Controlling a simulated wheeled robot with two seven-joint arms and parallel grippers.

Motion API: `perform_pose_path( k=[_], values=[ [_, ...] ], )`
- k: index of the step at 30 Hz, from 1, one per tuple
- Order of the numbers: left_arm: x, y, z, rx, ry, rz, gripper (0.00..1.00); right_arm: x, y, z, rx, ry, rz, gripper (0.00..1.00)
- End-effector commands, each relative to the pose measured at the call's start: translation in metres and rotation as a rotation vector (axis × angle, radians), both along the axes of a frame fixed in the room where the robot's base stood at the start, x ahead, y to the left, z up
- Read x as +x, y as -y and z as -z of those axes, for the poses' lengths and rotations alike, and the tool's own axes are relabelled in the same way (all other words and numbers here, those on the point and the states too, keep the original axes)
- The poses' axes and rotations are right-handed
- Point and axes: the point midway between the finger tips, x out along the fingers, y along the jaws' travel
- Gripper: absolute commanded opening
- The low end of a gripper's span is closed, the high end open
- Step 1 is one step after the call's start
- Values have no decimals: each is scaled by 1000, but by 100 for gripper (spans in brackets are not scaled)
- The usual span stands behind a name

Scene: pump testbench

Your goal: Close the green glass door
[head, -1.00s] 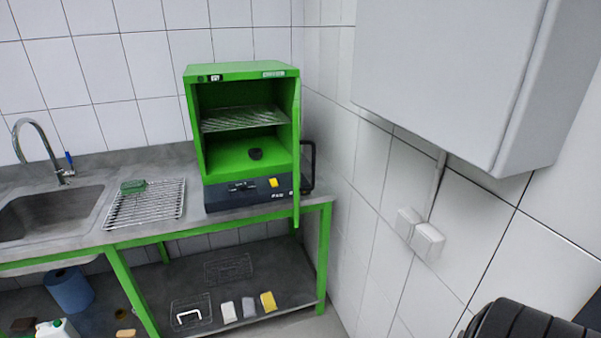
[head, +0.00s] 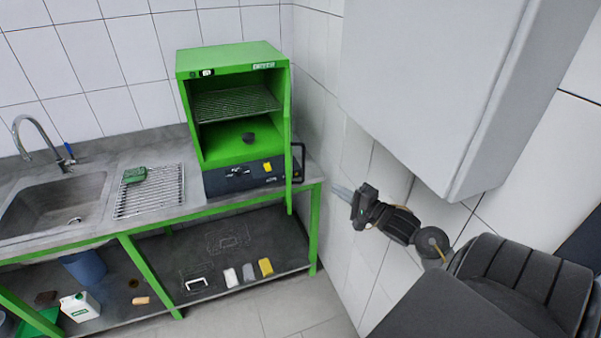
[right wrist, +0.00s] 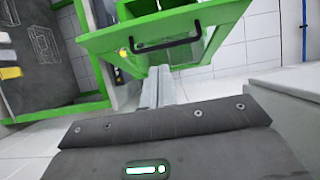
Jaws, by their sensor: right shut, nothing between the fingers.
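The green cabinet (head: 232,58) stands on the worktop with its front open. Its green glass door (head: 288,140) stands open at the right side, seen almost edge-on in the head view. The black door handle (head: 298,162) is on the door's right side. My right gripper (head: 340,192) is shut and empty, to the right of the door and apart from it, near the wall. In the right wrist view the green door frame (right wrist: 105,42) and black handle (right wrist: 167,44) lie beyond the shut fingertips (right wrist: 160,73). My left gripper is not in view.
A grey wall box (head: 440,80) hangs above my right arm. The tiled wall (head: 345,260) is close beside my right gripper. A wire rack (head: 150,195) with a green sponge (head: 135,175) and a sink (head: 50,210) lie left of the cabinet.

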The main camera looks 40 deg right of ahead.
Motion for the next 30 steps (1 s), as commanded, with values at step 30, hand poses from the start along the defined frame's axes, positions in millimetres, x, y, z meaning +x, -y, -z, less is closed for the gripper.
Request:
perform_pose_path(
  k=[30],
  values=[
    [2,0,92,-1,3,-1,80,124,-40,3,-2,-1,2,0]
  ],
)
